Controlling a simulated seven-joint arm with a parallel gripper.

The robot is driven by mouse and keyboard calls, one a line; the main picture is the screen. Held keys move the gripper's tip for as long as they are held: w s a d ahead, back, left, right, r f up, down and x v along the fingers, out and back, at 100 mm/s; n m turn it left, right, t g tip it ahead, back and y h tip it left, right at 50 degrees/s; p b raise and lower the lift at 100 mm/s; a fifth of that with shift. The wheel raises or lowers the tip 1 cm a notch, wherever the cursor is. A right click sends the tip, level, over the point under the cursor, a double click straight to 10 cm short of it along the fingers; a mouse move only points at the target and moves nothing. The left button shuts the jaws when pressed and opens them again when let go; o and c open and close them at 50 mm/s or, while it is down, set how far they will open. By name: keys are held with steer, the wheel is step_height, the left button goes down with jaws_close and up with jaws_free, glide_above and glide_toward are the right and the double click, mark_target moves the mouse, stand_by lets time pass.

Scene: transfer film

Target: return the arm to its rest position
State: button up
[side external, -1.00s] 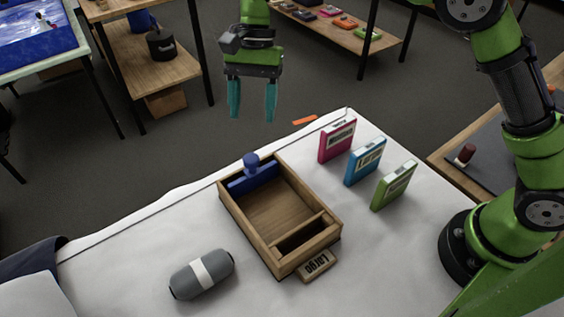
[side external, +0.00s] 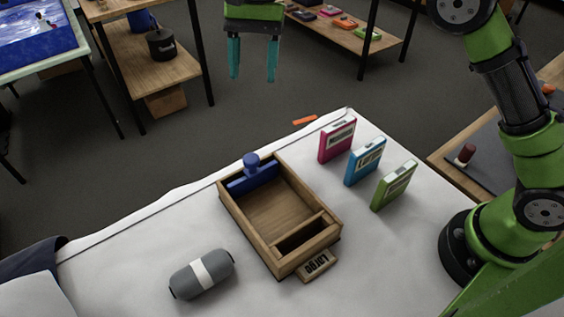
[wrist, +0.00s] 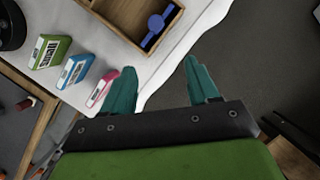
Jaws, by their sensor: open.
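My gripper (side external: 253,73) hangs high at the top of the side view, beyond the far edge of the white-covered table (side external: 150,235). Its two teal fingers are spread, with nothing between them. In the wrist view my gripper (wrist: 164,75) is also open and empty, over the table's edge and the dark floor.
A wooden box (side external: 232,211) with a blue handled piece (side external: 252,176) stands on the table. Pink (side external: 336,140), blue (side external: 365,162) and green (side external: 393,186) cases stand at its right. Shelves stand behind.

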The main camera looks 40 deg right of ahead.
steer(key=s+d+n+t+h, duration=0.1)
steer(key=s+d+n+t, duration=0.3)
steer(key=s+d+t, duration=0.5)
steer(key=s+d, duration=0.9)
steer(key=s, duration=0.4)
steer(key=shift+s+d+r+t, duration=0.2)
steer(key=shift+d+r+t, duration=0.1)
steer(key=shift+t, duration=0.1)
